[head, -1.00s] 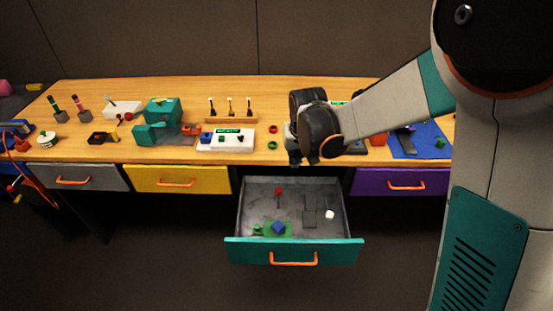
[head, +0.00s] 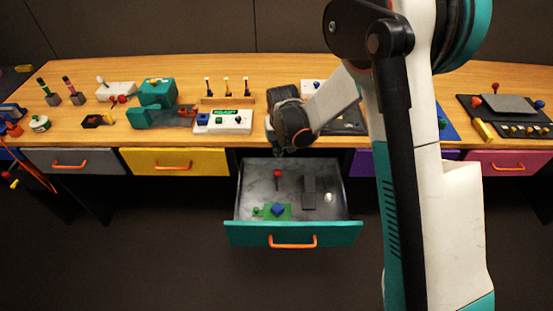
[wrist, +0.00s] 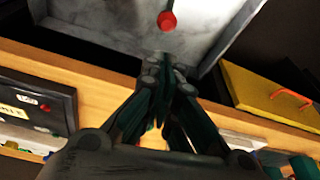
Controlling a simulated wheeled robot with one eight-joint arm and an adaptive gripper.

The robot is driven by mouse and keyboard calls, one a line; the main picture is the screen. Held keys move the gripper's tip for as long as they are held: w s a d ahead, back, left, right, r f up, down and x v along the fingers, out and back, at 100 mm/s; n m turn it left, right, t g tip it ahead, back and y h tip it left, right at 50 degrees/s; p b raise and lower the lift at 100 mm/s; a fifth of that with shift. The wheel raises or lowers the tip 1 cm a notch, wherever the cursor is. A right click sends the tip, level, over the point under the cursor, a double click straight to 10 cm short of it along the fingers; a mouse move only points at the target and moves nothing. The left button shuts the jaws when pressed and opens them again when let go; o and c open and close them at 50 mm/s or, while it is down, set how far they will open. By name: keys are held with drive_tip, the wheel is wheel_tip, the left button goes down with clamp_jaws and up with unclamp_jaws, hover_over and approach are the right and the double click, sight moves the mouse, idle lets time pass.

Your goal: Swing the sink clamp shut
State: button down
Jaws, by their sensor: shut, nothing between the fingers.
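No part in view is clearly labelled as the sink clamp. The open grey drawer (head: 232,200) with a teal front holds a red knob (head: 278,173) on a dark stem, which may be the clamp's handle. The red knob also shows in the wrist view (wrist: 167,20), just beyond my fingertips and apart from them. A dark grey block (head: 309,192) sits right of it. My gripper (head: 277,151) is above the drawer's back left part, at the bench's front edge. In the wrist view my gripper (wrist: 166,66) is shut and empty.
A white panel (head: 222,122) stands on the bench left of my gripper. A closed yellow drawer (head: 175,161) is left of the open one. My arm hides part of the bench.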

sight(277, 181)
drive_tip(key=b+x, duration=0.3)
drive_tip(key=x, duration=0.7)
